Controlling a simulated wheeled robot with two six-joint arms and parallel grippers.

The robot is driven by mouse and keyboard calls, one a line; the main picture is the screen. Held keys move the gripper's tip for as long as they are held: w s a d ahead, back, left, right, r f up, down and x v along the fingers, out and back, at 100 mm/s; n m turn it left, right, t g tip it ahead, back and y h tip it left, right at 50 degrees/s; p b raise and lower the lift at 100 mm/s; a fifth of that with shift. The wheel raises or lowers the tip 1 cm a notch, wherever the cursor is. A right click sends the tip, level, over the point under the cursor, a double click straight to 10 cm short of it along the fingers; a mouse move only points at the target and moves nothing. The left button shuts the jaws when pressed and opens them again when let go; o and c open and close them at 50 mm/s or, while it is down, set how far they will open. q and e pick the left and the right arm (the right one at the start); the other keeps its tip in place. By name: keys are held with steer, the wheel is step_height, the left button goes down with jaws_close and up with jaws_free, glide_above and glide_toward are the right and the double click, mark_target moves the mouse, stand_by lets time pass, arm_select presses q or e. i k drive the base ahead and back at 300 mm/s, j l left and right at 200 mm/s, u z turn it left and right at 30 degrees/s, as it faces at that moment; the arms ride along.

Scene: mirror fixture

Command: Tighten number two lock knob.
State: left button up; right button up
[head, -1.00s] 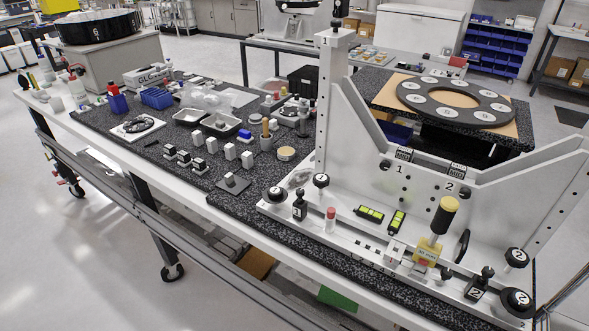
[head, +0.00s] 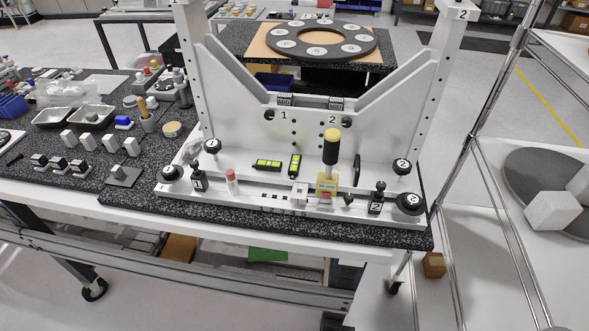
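The white mirror fixture (head: 300,150) stands on the black speckled bench top, with plates marked 1 and 2 on its back wall. At its right end, a black knob with a white cap marked 2 (head: 402,166) sits on the upright plate. A larger, low black knob (head: 409,204) sits at the front right corner. Between them stands a small black clamp marked 2 (head: 376,199) with a round knob on top. I cannot tell how tight any of them is. Matching black knobs (head: 212,146) (head: 171,173) are at the left end. Neither gripper is in view.
Trays and small blocks (head: 113,145) crowd the bench at left. A wire-framed shelf (head: 497,170) stands close at right.

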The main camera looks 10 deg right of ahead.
mark_target(410, 204)
steer(key=k+j+z, duration=0.15)
steer(key=z, duration=1.05)
